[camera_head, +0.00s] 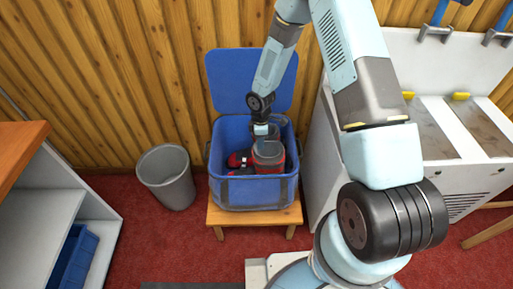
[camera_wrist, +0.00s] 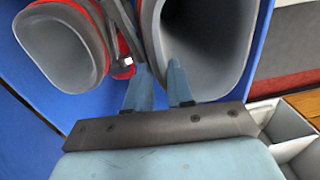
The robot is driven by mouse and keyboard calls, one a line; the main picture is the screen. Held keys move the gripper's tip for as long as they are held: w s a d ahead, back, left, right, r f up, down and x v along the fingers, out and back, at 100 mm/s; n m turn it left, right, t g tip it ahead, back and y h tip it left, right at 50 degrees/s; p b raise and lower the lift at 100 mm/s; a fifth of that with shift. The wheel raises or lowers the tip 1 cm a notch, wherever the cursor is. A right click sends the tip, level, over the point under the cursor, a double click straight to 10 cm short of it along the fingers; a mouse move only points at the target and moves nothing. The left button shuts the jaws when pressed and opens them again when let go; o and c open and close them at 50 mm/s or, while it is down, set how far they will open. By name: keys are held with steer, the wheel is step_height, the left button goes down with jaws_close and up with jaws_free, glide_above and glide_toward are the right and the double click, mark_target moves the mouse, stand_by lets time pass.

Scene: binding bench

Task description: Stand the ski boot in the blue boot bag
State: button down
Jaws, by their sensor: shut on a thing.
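The blue boot bag (camera_head: 236,192) stands with its lid up on a low wooden stool. In the head view a grey and red ski boot (camera_head: 268,154) shows inside the bag, cuff upward, with more red and black boot parts to its left. In the wrist view one boot (camera_wrist: 205,40) has its open grey cuff at my fingers, and a second boot's cuff (camera_wrist: 62,48) is to the left. My gripper (camera_wrist: 160,82) is shut on the near cuff wall of the right-hand boot. In the head view my gripper (camera_head: 262,132) is low in the bag opening; its fingertips are hard to make out. The soles are hidden.
A grey bin (camera_head: 166,178) stands left of the stool (camera_head: 256,217). A white shelf unit (camera_head: 48,208) with a blue crate is at the far left. A white workbench (camera_head: 370,150) is close on the right. The wooden wall is right behind the bag.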

mark_target(260, 151)
steer(key=shift+f, duration=3.35)
steer(key=c, duration=1)
jaws_free()
